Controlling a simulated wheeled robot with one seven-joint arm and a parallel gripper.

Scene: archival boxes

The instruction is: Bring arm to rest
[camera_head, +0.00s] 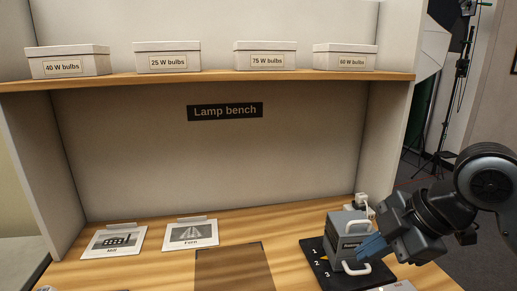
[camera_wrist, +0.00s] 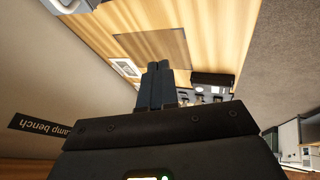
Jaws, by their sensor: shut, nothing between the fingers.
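My arm comes in from the right in the head view, with my gripper (camera_head: 371,247) low over the right end of the bench. Its blue fingers overlap the front of a grey box-shaped device (camera_head: 341,224) in the picture; I cannot tell whether they touch. In the wrist view my gripper (camera_wrist: 157,68) has its two dark fingers together with nothing between them. My gripper hides part of the device and plate.
The wooden bench (camera_head: 150,272) carries two picture cards, Mill (camera_head: 112,242) and Farm (camera_head: 190,234), and a dark brown panel (camera_head: 234,268). A shelf (camera_head: 220,77) above holds several labelled bulb boxes (camera_head: 168,56). Open floor and a light stand (camera_head: 450,100) lie beyond the bench's right side.

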